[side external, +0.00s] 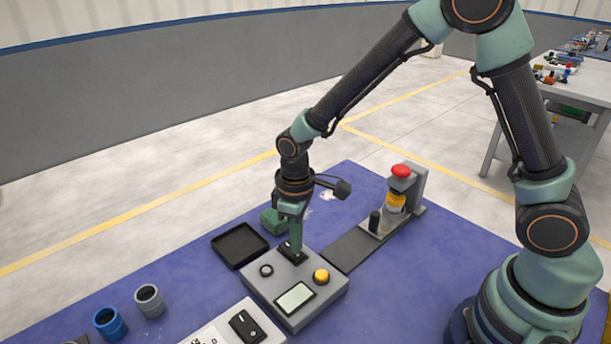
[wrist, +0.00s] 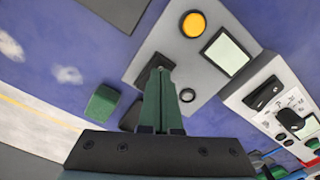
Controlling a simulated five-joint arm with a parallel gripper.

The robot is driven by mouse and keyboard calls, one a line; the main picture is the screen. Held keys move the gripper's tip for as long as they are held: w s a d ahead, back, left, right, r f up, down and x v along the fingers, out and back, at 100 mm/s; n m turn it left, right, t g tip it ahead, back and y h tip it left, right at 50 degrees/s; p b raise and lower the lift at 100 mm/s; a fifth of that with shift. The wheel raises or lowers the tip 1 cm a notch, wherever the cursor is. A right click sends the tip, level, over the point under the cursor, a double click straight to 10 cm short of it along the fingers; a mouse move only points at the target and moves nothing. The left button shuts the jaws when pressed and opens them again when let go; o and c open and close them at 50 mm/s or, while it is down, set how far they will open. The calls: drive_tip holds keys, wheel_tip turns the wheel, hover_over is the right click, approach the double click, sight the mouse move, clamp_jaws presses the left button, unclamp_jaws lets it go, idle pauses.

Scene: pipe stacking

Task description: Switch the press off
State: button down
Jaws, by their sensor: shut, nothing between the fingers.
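A grey control box (side external: 318,297) stands on the blue table, with a yellow button (side external: 321,276), a small round knob (side external: 266,270), a display (side external: 295,298) and a black switch (side external: 285,252). My gripper (side external: 295,250) is shut and empty, pointing down with its tips at the black switch; they hide part of it, so its position cannot be read. In the wrist view, the shut green fingers (wrist: 158,72) cover part of this switch (wrist: 146,70). The press (side external: 418,183), with a red top (side external: 401,170) above a yellow part (side external: 396,202), stands behind to the right.
A white panel (side external: 213,332) with a black rocker (side external: 247,326) lies in front. A black tray (side external: 240,245) and a green block (side external: 273,221) are left of my gripper. A blue pipe (side external: 110,323) and a grey pipe (side external: 149,300) stand at front left. A dark strip (side external: 352,250) runs toward the press.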

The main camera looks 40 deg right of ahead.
wheel_tip(320, 180, up, 6)
idle(0.7)
drive_tip(key=s+d+r+m+t, duration=0.5)
drive_tip(key=s+d+r, duration=0.4)
drive_tip(key=d+r, duration=0.2)
wheel_tip(320, 180, up, 3)
drive_tip(key=shift+d+f+m+t, duration=0.15)
drive_tip(key=shift+d+m+t, duration=0.15)
drive_tip(key=shift+d+m, duration=0.15)
